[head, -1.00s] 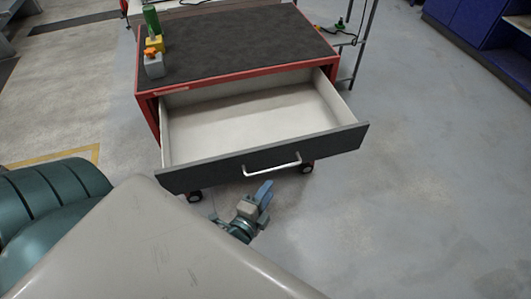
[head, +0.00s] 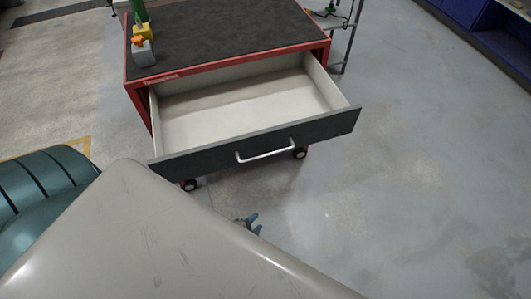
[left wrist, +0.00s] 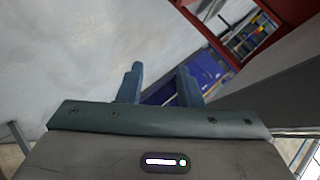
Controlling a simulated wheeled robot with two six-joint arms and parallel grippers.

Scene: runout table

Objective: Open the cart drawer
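The red cart (head: 228,71) with a dark top stands ahead in the head view. Its drawer (head: 235,112) is pulled well out, showing a pale, empty inside. The dark drawer front (head: 205,158) carries a silver bar handle (head: 266,153). My left gripper (head: 252,222) shows below the handle in the picture, clear of it and mostly hidden behind my pale arm link. In the left wrist view the two blue fingers of the left gripper (left wrist: 159,88) stand apart with nothing between them. My right gripper is not in view.
On the cart top, at its left, stand a green item (head: 139,12), a yellow block (head: 141,30) and a grey block with an orange top (head: 142,50). A metal rack (head: 349,35) stands behind the cart on the right. The floor to the right is clear.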

